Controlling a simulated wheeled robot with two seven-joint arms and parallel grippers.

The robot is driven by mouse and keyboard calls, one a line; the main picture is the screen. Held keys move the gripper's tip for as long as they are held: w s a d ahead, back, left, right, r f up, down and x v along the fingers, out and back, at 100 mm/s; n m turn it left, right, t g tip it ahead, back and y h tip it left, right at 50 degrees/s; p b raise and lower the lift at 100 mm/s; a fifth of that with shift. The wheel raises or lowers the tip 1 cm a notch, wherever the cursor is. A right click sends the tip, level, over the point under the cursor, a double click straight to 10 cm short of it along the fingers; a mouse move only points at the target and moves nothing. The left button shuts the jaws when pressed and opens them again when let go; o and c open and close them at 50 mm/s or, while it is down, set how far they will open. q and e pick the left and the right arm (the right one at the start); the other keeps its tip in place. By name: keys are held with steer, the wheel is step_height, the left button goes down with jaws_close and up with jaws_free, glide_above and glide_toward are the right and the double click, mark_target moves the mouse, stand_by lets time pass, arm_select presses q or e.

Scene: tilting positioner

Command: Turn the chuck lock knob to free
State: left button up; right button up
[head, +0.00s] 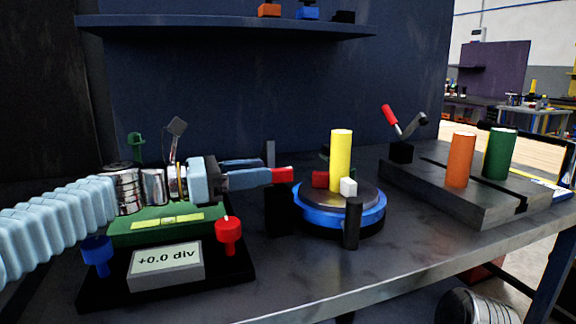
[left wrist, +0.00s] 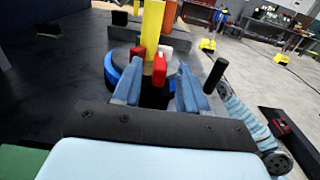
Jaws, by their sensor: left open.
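The positioner has a blue ring (head: 373,215) with a dark round top. A yellow cylinder (head: 341,160) stands upright on it, with a red block (head: 320,179) and a white block (head: 348,187) beside it. A small red bar (head: 281,175), perhaps the chuck lock knob, sits above a dark block left of the ring. My left gripper (head: 266,170) is open and level, pointing right at this bar. In the left wrist view the red bar (left wrist: 159,70) shows between and just beyond the fingertips (left wrist: 158,84); contact cannot be told. My right gripper is not in view.
Below my left arm stands a green level unit (head: 125,232) with a "+0.0 div" display (head: 166,262), a blue knob (head: 97,253) and a red knob (head: 229,232). A black post (head: 353,224) stands before the ring. A grey slotted block (head: 470,205) carries orange and green cylinders.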

mark_target(288, 168)
arm_select(q)
steer(key=x, duration=0.6)
steer(key=shift+d+p, duration=0.3)
steer(key=shift+d, duration=0.05)
steer(key=shift+c, duration=0.4)
jaws_close()
